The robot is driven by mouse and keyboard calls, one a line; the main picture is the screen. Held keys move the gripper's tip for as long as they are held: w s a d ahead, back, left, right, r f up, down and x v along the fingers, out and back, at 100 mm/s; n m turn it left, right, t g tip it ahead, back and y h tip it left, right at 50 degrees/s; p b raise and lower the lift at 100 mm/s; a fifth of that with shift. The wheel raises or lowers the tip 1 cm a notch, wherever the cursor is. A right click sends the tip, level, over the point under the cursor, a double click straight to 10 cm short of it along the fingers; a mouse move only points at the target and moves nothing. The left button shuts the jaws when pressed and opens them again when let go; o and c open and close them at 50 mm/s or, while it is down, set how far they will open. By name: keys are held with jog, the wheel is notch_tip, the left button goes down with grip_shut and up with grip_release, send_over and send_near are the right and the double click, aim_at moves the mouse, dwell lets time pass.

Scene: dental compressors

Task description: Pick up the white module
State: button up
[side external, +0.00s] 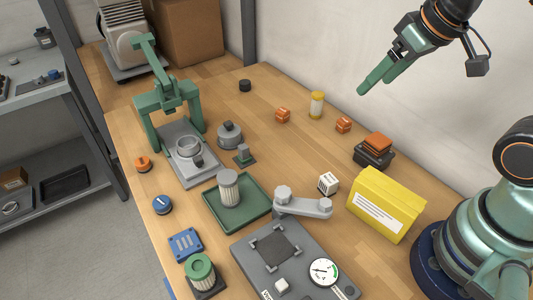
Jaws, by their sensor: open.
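A small white block with dark print on its side, apparently the white module (328,183), sits on the wooden table just left of a yellow box. My gripper (372,82) is up at the upper right, above and well apart from the white module. Its green fingers point down and left with nothing between them, and it is open. From this angle the fingers overlap, so the gap between them is hard to see.
The yellow box (385,204) stands close to the module's right. Dark and orange stacked blocks (374,151) lie behind. The table between the module and the orange cubes (283,115) is clear.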

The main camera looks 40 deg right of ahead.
jog(key=n+g, duration=0.6)
jog(key=n, duration=1.1)
send_over(330, 178)
notch_tip(330, 178, down, 12)
jog(key=f, duration=0.1)
notch_tip(330, 178, down, 6)
jog(key=shift+d+r, duration=0.1)
jog(key=shift+r, duration=0.05)
jog(key=shift+a+f, duration=0.2)
jog(key=shift+f, duration=2.5)
grip_shut()
jog(key=shift+r, duration=0.2)
